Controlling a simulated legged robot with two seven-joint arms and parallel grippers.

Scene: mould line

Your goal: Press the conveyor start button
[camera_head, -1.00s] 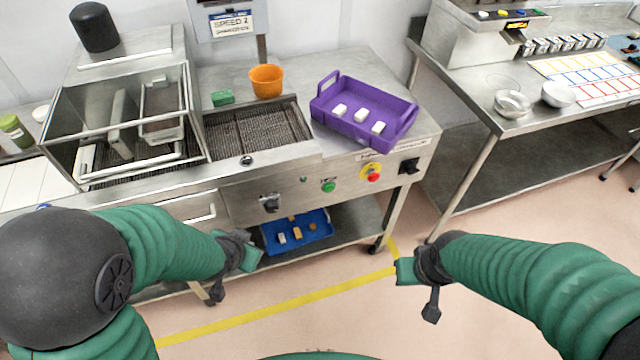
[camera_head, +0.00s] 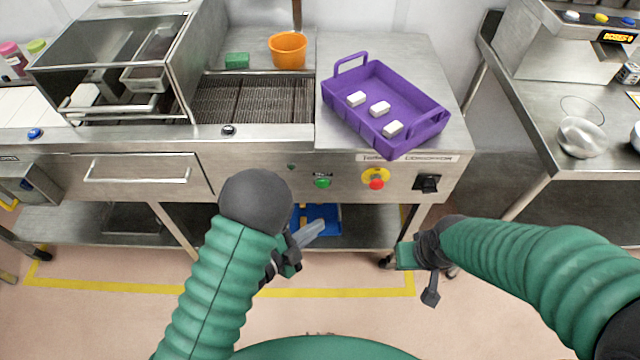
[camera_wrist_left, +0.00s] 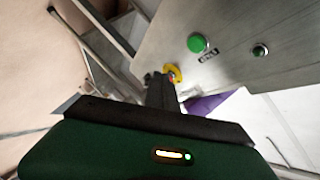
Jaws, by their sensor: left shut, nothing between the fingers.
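The green start button (camera_head: 322,183) sits on the steel front panel of the conveyor (camera_head: 250,170), below a small label. It also shows in the left wrist view as a large green button (camera_wrist_left: 197,43). My left gripper (camera_head: 310,232) is shut and empty, below and in front of the button and apart from it. In the left wrist view its dark fingers (camera_wrist_left: 160,90) lie below the green button. My right gripper (camera_head: 408,256) is at the lower right, away from the panel; its jaw state is not clear.
A red stop button on a yellow base (camera_head: 376,180) and a black switch (camera_head: 427,184) are right of the green button. A purple crate (camera_head: 430,122) with white blocks and an orange bowl (camera_head: 288,50) stand on top. A blue tray (camera_head: 330,222) sits on the lower shelf, partly hidden.

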